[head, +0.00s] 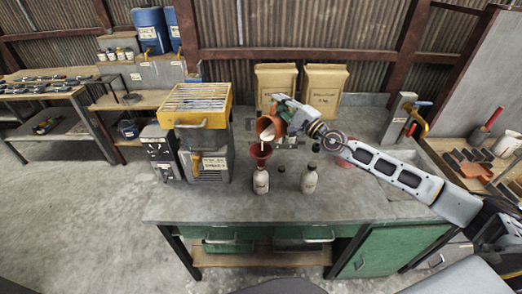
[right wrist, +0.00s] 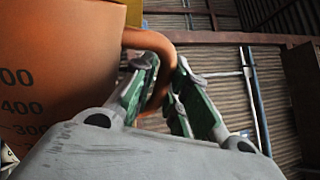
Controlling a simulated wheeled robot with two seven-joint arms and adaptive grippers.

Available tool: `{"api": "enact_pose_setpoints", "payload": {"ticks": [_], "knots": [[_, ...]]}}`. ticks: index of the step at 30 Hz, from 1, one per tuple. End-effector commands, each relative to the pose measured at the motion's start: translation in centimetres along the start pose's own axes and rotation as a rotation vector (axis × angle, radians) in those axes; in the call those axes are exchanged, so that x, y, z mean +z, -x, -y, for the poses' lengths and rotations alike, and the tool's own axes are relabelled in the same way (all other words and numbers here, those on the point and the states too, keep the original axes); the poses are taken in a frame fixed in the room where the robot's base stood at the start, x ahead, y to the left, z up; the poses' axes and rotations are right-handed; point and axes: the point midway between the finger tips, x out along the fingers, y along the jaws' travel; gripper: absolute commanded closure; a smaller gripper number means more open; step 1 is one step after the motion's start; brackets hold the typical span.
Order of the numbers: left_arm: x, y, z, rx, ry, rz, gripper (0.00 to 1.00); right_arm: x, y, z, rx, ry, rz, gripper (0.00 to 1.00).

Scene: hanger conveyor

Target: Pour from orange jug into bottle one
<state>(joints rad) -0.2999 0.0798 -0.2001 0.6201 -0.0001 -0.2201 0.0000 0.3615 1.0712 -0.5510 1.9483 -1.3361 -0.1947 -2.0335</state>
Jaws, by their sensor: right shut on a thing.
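The orange jug (head: 277,122) is held above the workbench and tilted, its mouth facing down toward the front, with something pale inside the mouth. My right gripper (head: 291,115) is shut on its handle. In the right wrist view, the jug's wall (right wrist: 50,75) shows dark volume marks, and the handle (right wrist: 150,40) passes between the fingers (right wrist: 160,98). A dark red funnel (head: 261,150) stands in the neck of a white bottle (head: 261,183), just below the jug's mouth. A second white bottle (head: 309,182) stands to the right without a funnel. The labels are too small to read. My left gripper is out of view.
Small dark pieces (head: 281,168) lie near the bottles. A yellow-topped machine (head: 196,118) stands left on the bench, and two tan bags (head: 325,90) stand at the back. The bench's front left (head: 200,207) is clear.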

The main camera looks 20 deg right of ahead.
Motion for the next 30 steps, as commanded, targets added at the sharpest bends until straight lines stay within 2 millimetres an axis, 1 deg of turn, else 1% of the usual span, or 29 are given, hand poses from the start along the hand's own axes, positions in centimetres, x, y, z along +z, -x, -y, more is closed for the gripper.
{"api": "enact_pose_setpoints", "payload": {"ticks": [5,12,15,19,27,30], "knots": [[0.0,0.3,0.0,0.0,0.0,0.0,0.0,-0.8,-0.1,0.5,-0.004,-0.092,-0.019,1.0],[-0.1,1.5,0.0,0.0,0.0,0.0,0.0,-2.9,-0.2,1.2,-0.004,-0.325,-0.065,1.0],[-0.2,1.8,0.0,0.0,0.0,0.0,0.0,-3.5,-0.3,1.4,-0.005,-0.393,-0.079,1.0],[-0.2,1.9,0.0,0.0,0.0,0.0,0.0,-3.8,-0.2,1.4,-0.006,-0.424,-0.084,1.0],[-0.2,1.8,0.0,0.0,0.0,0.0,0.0,-3.8,-0.2,1.3,-0.005,-0.427,-0.085,1.0],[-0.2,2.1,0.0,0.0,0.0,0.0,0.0,-4.0,-0.2,1.2,-0.005,-0.463,-0.092,1.0]]}}
